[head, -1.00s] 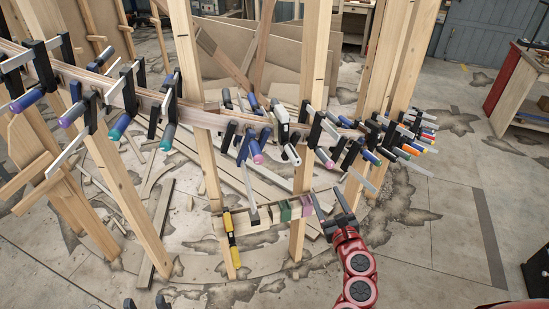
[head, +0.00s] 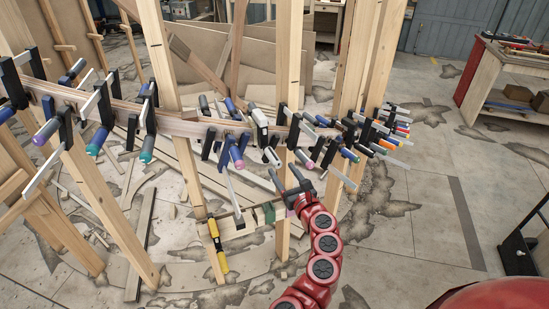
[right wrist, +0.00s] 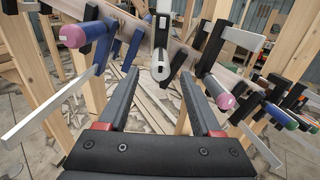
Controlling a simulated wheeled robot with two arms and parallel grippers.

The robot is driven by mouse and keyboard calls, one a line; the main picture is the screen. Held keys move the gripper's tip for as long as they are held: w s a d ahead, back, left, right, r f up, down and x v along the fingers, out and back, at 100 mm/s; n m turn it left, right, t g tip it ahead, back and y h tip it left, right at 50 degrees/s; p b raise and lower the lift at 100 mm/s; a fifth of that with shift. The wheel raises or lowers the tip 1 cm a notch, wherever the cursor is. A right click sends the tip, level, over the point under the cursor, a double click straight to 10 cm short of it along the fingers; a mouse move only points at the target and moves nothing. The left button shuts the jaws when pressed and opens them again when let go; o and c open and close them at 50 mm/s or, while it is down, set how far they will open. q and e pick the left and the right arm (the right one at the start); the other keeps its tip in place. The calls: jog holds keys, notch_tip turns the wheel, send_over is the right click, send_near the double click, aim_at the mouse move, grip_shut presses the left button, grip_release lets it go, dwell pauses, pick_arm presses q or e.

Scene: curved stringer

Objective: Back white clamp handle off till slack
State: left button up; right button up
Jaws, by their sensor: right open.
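The white clamp (head: 259,121) sits on the curved wooden stringer (head: 190,125), left of an upright post. Its white handle (head: 271,155) hangs down toward me. In the right wrist view the white handle (right wrist: 161,66) points end-on at the camera, just beyond and between the fingertips. My right gripper (head: 287,178) is open and empty, below and slightly right of the handle in the head view. In the right wrist view its two dark fingers (right wrist: 160,80) are spread wide, apart from the handle. My left gripper is out of view.
Blue and purple-handled clamps crowd close on the left (right wrist: 75,35) and a pink-ended one on the right (right wrist: 218,92). Wooden posts (head: 285,90) stand near. A small rack with a yellow-handled clamp (head: 218,246) is below. Open floor lies to the right.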

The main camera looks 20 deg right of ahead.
aim_at(275, 159)
jog(key=w, duration=0.5)
jog(key=shift+a+r+p, duration=0.1)
jog(key=shift+a+p, duration=0.15)
jog(key=shift+p, duration=0.15)
jog(key=shift+w, duration=0.9)
grip_shut()
